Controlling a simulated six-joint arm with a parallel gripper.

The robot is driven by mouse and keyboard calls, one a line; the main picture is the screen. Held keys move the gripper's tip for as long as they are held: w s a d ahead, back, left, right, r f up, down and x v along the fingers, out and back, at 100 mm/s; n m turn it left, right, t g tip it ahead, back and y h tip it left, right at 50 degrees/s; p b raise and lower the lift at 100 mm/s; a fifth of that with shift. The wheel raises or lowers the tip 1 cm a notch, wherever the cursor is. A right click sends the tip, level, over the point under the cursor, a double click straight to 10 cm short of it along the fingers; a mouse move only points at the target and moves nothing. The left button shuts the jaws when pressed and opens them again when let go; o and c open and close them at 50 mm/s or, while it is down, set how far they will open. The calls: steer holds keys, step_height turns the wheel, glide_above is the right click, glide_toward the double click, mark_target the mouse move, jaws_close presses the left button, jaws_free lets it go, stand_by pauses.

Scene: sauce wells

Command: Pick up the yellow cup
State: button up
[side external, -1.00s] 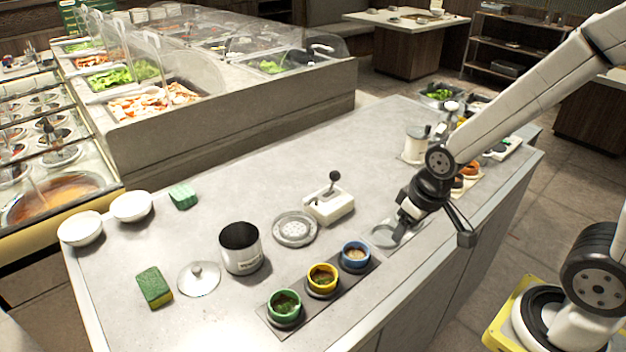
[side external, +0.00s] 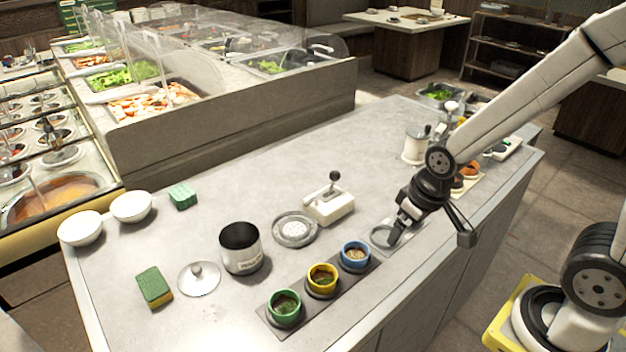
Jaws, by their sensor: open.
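The yellow cup (side external: 322,279) stands upright in the middle of a dark tray (side external: 266,317) near the counter's front edge, with dark green contents. A green cup (side external: 285,307) stands to its left and a blue cup (side external: 355,254) to its right on the same tray. My gripper (side external: 399,236) is open and empty, pointing down at the counter to the right of the blue cup, well apart from the yellow cup. The arm hides part of the counter behind it.
A canister (side external: 241,250), a lid (side external: 199,279), a sponge (side external: 154,287), a round perforated plate (side external: 295,229) and a white lever device (side external: 329,206) stand behind or left of the tray. White bowls (side external: 81,229) are at far left. The back middle counter is clear.

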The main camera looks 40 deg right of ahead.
steer(key=shift+w, duration=0.1)
steer(key=n+g, duration=0.3)
steer(key=n, duration=2.3)
glide_above(323, 284)
step_height(323, 284, down, 5)
steer(key=shift+w+f, duration=0.15)
steer(key=shift+f, duration=1.2)
steer(key=shift+f, duration=2.6)
steer(key=c, duration=1)
